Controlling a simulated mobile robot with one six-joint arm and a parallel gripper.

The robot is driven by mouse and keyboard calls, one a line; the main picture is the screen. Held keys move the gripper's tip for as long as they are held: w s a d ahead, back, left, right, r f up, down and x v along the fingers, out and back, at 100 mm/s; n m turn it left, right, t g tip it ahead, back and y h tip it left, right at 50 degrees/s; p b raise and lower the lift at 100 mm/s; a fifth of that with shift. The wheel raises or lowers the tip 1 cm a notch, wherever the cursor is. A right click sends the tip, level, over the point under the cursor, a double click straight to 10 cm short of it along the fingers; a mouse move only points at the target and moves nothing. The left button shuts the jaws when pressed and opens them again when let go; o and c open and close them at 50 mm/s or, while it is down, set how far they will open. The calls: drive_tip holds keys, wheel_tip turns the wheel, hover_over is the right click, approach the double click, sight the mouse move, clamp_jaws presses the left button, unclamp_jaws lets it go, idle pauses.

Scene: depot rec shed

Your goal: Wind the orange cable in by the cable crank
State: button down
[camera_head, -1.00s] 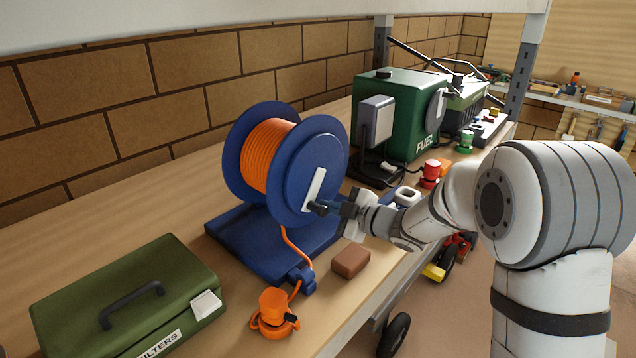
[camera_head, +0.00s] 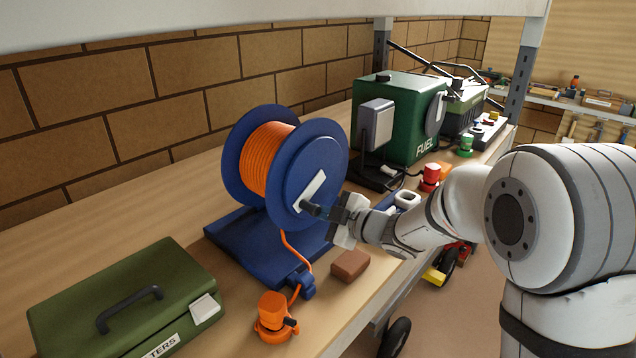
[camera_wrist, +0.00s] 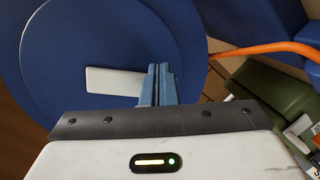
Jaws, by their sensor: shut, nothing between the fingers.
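The blue cable reel (camera_head: 312,165) stands on a blue base on the bench, with the orange cable (camera_head: 266,160) wound on its drum. The cable crank (camera_head: 314,188) is a white arm on the reel's near face, slanting down-left to a dark handle (camera_head: 311,209). My gripper (camera_head: 328,213) is at the handle, its fingers pointing at the reel. In the wrist view the fingers (camera_wrist: 157,72) are shut together, with the white crank arm (camera_wrist: 112,82) beside them on the left. The handle is hidden there. The cable's loose end runs through the base's front guide to an orange plug (camera_head: 272,312).
A brown block (camera_head: 350,265) lies on the bench below my gripper. A green filters case (camera_head: 125,300) stands at front left. A green fuel box (camera_head: 400,115) stands behind right, with a red plug (camera_head: 430,176) near the bench edge. A shelf hangs overhead.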

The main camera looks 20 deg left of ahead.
drive_tip(key=shift+s+a+r, duration=0.1)
drive_tip(key=shift+s+r, duration=0.05)
drive_tip(key=shift+s, duration=0.05)
drive_tip(key=shift+s+a+r+p, duration=0.15)
drive_tip(key=shift+s+r+p, duration=0.05)
drive_tip(key=shift+s+r, duration=0.25)
drive_tip(key=shift+s+a+r+p, duration=0.15)
drive_tip(key=shift+s+r, duration=0.15)
drive_tip(key=shift+r, duration=0.15)
drive_tip(key=shift+w+f, duration=0.1)
